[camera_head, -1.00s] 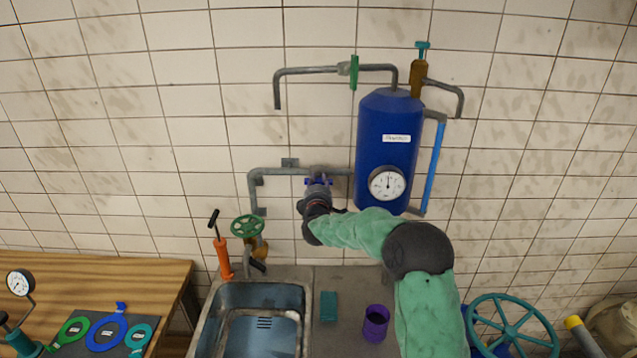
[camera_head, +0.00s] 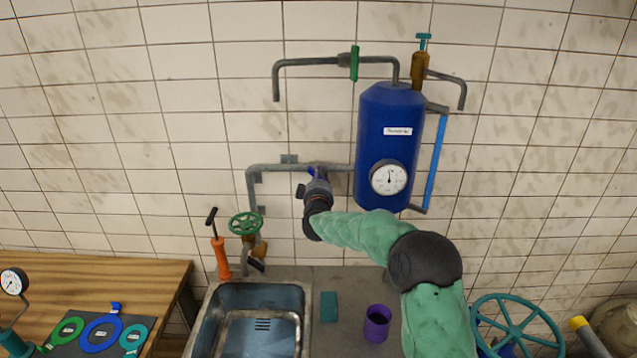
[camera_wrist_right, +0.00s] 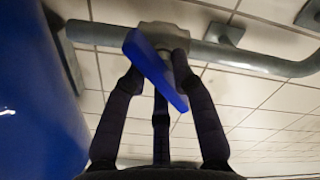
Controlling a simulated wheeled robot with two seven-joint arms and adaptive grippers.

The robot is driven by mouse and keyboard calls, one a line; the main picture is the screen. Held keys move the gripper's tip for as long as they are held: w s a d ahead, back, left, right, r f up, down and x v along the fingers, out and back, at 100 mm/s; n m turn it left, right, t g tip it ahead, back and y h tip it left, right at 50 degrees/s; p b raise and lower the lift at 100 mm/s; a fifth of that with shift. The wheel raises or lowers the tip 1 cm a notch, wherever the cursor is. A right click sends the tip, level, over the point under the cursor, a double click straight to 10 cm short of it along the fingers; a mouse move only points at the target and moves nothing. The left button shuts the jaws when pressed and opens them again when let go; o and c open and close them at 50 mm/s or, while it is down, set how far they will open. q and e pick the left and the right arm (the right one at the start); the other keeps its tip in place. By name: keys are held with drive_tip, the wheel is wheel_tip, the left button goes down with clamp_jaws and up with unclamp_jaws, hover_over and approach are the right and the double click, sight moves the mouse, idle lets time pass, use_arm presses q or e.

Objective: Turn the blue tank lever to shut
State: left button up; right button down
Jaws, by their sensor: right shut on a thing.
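The blue tank (camera_head: 385,125) hangs on the tiled wall with a white label and a round gauge. The blue lever (camera_wrist_right: 155,68) sits on a valve of the grey pipe left of the tank. In the wrist view it lies slanted between the fingers of my right gripper (camera_wrist_right: 165,85), which is shut on it. In the head view only a bit of the lever (camera_head: 312,172) shows above my right gripper (camera_head: 317,180); the gripper hides the rest. My left gripper is not in view.
A green-handled valve (camera_head: 354,63) is on the upper pipe. Below stand a sink (camera_head: 213,320), an orange pump (camera_head: 221,258), a green handwheel (camera_head: 246,225), a purple cup (camera_head: 377,323) and a teal block (camera_head: 328,306). A large teal wheel (camera_head: 474,315) is at lower right.

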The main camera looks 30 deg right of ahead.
drive_tip(key=m+b, duration=0.2)
drive_tip(key=m, duration=0.2)
drive_tip(key=shift+d+m, duration=0.15)
drive_tip(key=shift+m, duration=0.15)
drive_tip(key=shift+m+b, duration=1.1)
drive_tip(key=shift+m, duration=0.9)
drive_tip(key=c, duration=1.1)
unclamp_jaws()
drive_tip(key=shift+c, duration=0.2)
drive_tip(key=shift+s+f, duration=0.1)
drive_tip(key=v, duration=1.2)
